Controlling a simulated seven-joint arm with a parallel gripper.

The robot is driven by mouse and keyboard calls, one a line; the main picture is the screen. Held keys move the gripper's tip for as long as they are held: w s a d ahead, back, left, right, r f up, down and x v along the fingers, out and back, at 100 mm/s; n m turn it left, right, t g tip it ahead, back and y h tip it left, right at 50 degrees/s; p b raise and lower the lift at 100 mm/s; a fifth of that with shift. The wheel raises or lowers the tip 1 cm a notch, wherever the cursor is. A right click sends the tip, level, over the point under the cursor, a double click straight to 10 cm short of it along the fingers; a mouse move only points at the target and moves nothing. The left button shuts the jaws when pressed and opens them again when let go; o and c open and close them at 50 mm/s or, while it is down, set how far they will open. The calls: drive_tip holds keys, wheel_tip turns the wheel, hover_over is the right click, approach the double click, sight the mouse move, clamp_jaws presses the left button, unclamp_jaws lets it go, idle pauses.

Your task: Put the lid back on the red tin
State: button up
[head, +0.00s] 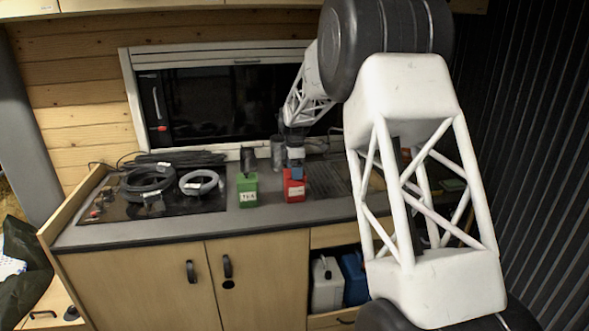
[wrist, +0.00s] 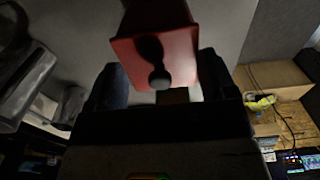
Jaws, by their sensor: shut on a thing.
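The red tin (head: 294,189), with a white label, stands upright on the counter. My gripper (head: 296,168) is directly above it and hides part of its top. In the wrist view a red body (wrist: 165,58) with a dark knob-like shape fills the space ahead of my gripper (wrist: 160,80). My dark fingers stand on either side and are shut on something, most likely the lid. The lid's outline is hard to make out in the dark, and it is hidden in the head view. I cannot tell whether it touches the tin.
A green tin (head: 247,192) with a white label stands left of the red one, a dark object at its top. Grey canisters (head: 278,153) are behind. Coiled hoses (head: 150,181) lie on the dark hob at left. A ridged drainer (head: 326,180) is at right.

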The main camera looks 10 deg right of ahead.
idle(0.4)
drive_tip(key=o, duration=0.8)
drive_tip(key=shift+o, duration=0.2)
drive_tip(key=shift+r, duration=0.15)
drive_tip(key=shift+r, duration=3.35)
clamp_jaws()
drive_tip(key=shift+f, duration=2.25)
drive_tip(key=shift+r, duration=0.1)
